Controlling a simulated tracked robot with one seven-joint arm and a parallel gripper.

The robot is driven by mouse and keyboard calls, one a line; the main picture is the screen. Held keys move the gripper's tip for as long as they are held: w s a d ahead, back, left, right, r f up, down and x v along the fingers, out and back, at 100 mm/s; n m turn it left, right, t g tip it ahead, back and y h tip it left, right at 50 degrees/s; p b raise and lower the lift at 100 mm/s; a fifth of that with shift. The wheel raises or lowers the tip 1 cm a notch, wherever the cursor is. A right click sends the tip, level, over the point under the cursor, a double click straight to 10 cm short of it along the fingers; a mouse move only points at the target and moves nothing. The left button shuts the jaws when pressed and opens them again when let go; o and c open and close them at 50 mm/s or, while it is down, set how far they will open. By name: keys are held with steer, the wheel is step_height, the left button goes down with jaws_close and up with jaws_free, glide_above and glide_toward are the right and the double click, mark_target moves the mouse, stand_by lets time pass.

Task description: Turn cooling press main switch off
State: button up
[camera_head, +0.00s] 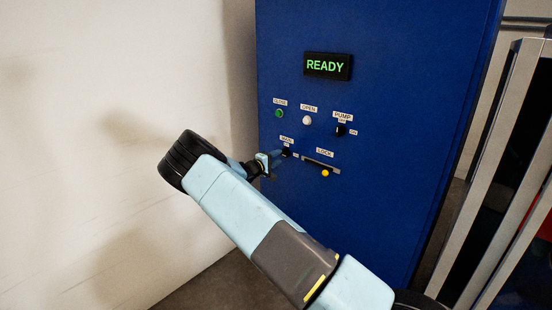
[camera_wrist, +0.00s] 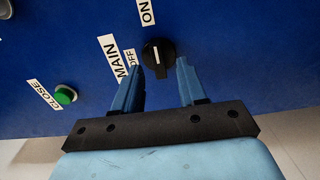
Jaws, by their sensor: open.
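The main switch is a black rotary knob (camera_wrist: 158,56) on a blue cabinet panel, under the MAIN label (camera_head: 287,139). In the wrist view, the OFF label is to its left and the ON label above it. The knob's white mark appears to point up towards ON. My gripper (camera_wrist: 160,66) is open, with one blue finger on each side of the knob's lower part. I cannot tell whether either finger touches it.
A green CLOSE button (camera_head: 279,113), a white OPEN button (camera_head: 307,120) and a black PUMP knob (camera_head: 341,130) are above. A yellow-ended LOCK lever (camera_head: 325,173) is close on the right. The display (camera_head: 327,66) reads READY. A pale wall stands left, a metal frame right.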

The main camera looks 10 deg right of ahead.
mark_target(284, 154)
steer(key=shift+x, duration=1.2)
jaws_close()
